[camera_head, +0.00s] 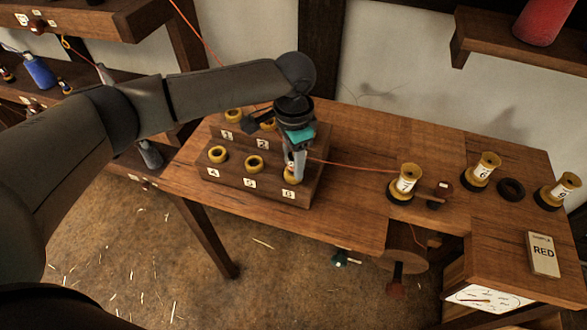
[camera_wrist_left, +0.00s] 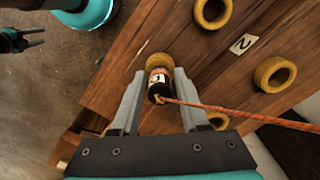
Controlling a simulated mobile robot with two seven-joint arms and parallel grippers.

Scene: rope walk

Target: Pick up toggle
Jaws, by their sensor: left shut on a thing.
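The toggle (camera_wrist_left: 158,86) is a small dark cylinder with a white label, and an orange rope is tied to it. My left gripper (camera_wrist_left: 157,97) is shut on it. In the head view the left gripper (camera_head: 294,165) points down over the position marked 6 on the stepped wooden block (camera_head: 230,183). The toggle is at or just above the yellow ring there; I cannot tell whether it is clear of the ring. My right gripper (camera_wrist_left: 38,37) shows small at the upper left of the left wrist view, its fingers apart and empty.
The rope (camera_head: 350,164) runs right to a labelled yellow spool (camera_head: 405,180) on the wooden table (camera_head: 360,210). More spools (camera_head: 482,170), a dark ring (camera_head: 510,189) and a card reading RED (camera_head: 543,254) lie farther right. A shelf (camera_head: 80,22) hangs at upper left.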

